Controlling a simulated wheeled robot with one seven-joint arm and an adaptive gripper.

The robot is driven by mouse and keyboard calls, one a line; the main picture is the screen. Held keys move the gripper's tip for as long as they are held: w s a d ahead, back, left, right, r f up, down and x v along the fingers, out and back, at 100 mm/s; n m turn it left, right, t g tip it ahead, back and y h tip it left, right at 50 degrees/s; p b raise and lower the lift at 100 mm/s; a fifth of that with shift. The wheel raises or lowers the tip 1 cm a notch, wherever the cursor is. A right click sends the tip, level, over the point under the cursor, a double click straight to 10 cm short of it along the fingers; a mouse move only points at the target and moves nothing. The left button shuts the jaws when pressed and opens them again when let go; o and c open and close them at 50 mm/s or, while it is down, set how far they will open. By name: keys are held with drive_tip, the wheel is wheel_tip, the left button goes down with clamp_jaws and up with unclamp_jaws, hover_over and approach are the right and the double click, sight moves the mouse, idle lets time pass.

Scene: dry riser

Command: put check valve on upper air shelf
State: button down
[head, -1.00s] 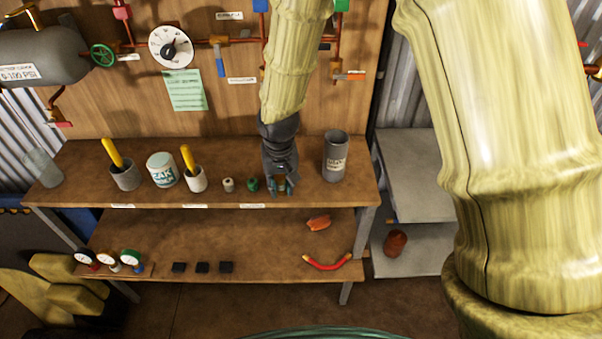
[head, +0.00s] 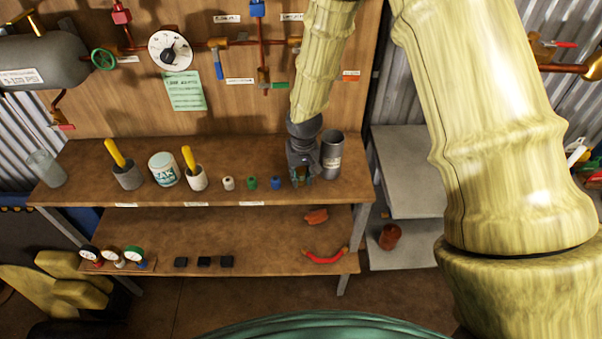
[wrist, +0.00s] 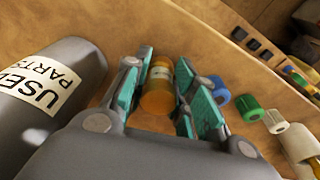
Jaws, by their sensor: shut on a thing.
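My gripper (head: 301,180) is low over the right part of the wooden bench top (head: 90,165), just left of a grey used-parts cup (head: 332,152). In the wrist view its teal fingers are shut on an orange-brass cylinder (wrist: 158,92) with a small pale label. This may be the check valve; I cannot tell for certain. I cannot tell whether it touches the bench. In the head view the gripper largely hides it. A grey unit at the right has an upper shelf (head: 412,175); no air label is readable on it.
A blue roll (head: 276,182), a green roll (head: 251,183) and a white roll (head: 228,183) stand left of my gripper. The cup is close on its right. The lower wooden shelf holds a curved red piece (head: 326,257). A red-brown can (head: 390,236) stands on the lower grey shelf.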

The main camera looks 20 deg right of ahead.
drive_tip(key=shift+f, duration=0.25)
drive_tip(key=shift+f, duration=0.1)
drive_tip(key=c, duration=1.1)
unclamp_jaws()
drive_tip(key=shift+c, duration=0.2)
wheel_tip(320, 180, up, 12)
drive_tip(key=s+b, duration=0.1)
drive_tip(key=b, duration=0.1)
drive_tip(key=shift+s, duration=0.25)
